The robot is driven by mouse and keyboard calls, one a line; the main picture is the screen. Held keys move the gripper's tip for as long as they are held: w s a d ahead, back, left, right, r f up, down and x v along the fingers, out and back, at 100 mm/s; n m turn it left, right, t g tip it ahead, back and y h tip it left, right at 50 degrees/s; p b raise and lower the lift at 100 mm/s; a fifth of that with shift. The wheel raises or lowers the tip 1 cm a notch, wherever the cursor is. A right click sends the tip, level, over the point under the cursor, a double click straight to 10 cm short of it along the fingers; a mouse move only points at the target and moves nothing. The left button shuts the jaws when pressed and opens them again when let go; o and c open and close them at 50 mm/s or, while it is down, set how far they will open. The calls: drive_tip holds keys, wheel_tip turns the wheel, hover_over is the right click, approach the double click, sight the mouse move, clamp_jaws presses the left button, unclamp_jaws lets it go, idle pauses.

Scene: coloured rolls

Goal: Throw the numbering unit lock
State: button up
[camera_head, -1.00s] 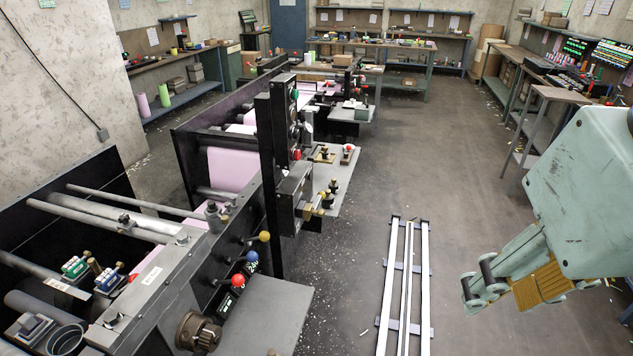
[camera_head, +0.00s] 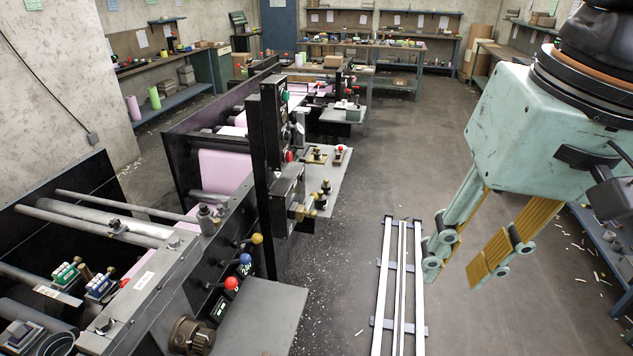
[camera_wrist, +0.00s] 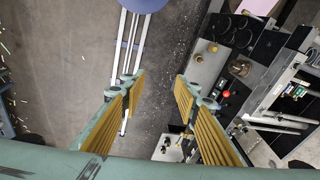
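The press (camera_head: 190,262) stands on the left in the head view. A green numbering unit (camera_head: 68,271) and a blue one (camera_head: 100,287) sit on it at the lower left, with small brass-coloured parts beside them. Levers with a yellow knob (camera_head: 257,239), a blue knob (camera_head: 245,258) and a red knob (camera_head: 231,283) stick out of the press's side. I cannot tell which part is the lock. My gripper (camera_head: 456,270) is open and empty over the aisle, right of the press. In the wrist view, my gripper (camera_wrist: 160,80) shows its fingers apart, with the red knob (camera_wrist: 226,94) to their right.
A grey side table (camera_head: 262,315) juts out below the knobs. White rails (camera_head: 402,290) lie on the floor between the press and my gripper. A black column (camera_head: 265,180) rises from the press. Workbenches line the walls.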

drive_tip(key=w+a+f+m+g+y, duration=0.2)
drive_tip(key=w+a+f+y, duration=0.15)
drive_tip(key=w, duration=0.65)
drive_tip(key=w+a+f+m+g+y, duration=0.1)
drive_tip(key=w+a+f+m+y, duration=0.2)
drive_tip(key=w, duration=0.7)
drive_tip(key=w+a+f+m+g+y, duration=0.25)
drive_tip(key=w+f, duration=0.25)
drive_tip(key=w, duration=0.5)
drive_tip(key=w+d+f+m+t+y, duration=0.2)
drive_tip(key=w+d+f+m+y, duration=0.1)
drive_tip(key=w+f, duration=0.7)
drive_tip(key=w+d+f+m+t+y, duration=0.2)
drive_tip(key=w+d+f+m+y, duration=0.1)
drive_tip(key=w+f, duration=0.8)
drive_tip(key=shift+d+f+m+t+y, duration=0.2)
drive_tip(key=shift+f+m+t+y, duration=0.15)
drive_tip(key=shift+f+m+y, duration=0.55)
drive_tip(key=shift+w+a, duration=0.1)
drive_tip(key=a, duration=1.3)
drive_tip(key=shift+w+a+b, duration=0.3)
drive_tip(key=shift+w, duration=0.15)
